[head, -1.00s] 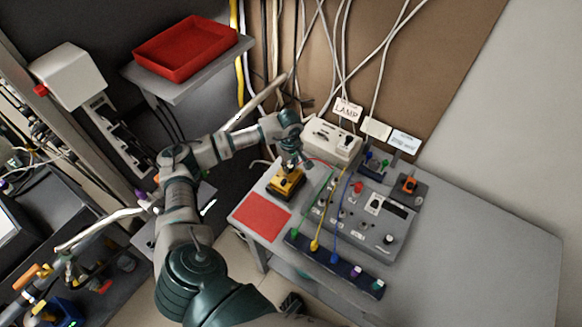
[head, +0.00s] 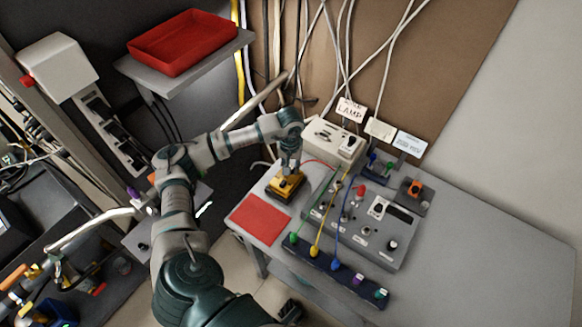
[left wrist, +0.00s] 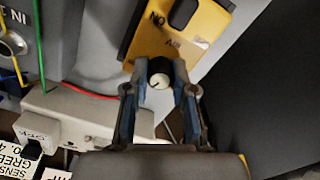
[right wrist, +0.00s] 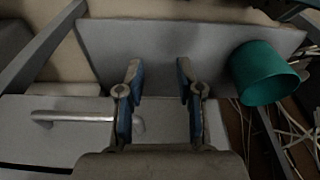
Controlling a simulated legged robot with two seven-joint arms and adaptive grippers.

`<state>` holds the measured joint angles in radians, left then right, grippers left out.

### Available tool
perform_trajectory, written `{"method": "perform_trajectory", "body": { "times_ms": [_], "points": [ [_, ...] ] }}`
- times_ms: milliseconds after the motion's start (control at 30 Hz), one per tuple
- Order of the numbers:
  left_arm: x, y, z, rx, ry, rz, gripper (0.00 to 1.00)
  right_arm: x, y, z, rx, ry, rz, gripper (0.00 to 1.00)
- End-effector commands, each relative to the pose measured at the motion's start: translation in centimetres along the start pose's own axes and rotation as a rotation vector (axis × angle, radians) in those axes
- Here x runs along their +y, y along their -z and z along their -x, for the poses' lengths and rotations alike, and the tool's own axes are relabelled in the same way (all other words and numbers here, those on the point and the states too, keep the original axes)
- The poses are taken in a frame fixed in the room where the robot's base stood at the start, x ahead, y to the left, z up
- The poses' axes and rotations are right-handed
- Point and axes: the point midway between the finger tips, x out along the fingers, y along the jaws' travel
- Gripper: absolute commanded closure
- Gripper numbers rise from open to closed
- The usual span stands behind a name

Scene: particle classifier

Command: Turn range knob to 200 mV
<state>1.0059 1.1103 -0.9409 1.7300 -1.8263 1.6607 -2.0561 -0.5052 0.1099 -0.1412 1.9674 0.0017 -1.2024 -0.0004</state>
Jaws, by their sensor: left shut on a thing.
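A yellow meter (head: 284,192) with a dark base lies at the back left of the grey table. It also shows in the left wrist view (left wrist: 203,22), with partly readable lettering on its face. The range knob (left wrist: 159,80) is round and dark with a light pointer mark. My left gripper (left wrist: 160,70) reaches down over the meter, its two fingers closed on opposite sides of the knob; in the head view the hand (head: 289,168) hides the knob. The range scale and 200 mV mark cannot be read. My right gripper (right wrist: 158,72) is open and empty.
A red mat (head: 260,219) lies in front of the meter. A grey control panel (head: 365,240) and a dark strip of coloured plugs (head: 335,272) stand right of it; a white lamp box (head: 333,143) is behind. Cables cross between them. The table's right side is clear.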

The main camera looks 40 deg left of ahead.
Motion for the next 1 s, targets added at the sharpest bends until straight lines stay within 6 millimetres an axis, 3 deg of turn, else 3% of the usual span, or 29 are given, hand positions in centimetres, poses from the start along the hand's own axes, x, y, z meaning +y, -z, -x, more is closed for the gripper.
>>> {"method": "perform_trajectory", "body": {
  "times_ms": [600,633,700,1000],
  "points": [
    [0.01,0.01,0.04,0.001,0.000,-0.041,1.00,-0.04,0.23,0.50,0.000,-0.001,-0.001,0.64],
    [0.01,0.01,0.04,0.001,0.000,-0.041,0.70,-0.04,0.24,0.50,0.000,-0.001,-0.001,0.64],
    [0.01,0.01,0.04,0.001,0.000,-0.040,0.53,-0.05,0.24,0.50,0.000,0.000,-0.001,0.64],
    [0.00,0.01,0.06,0.001,0.000,-0.040,0.49,0.00,0.28,0.47,0.002,-0.001,0.000,0.64]
  ]
}}
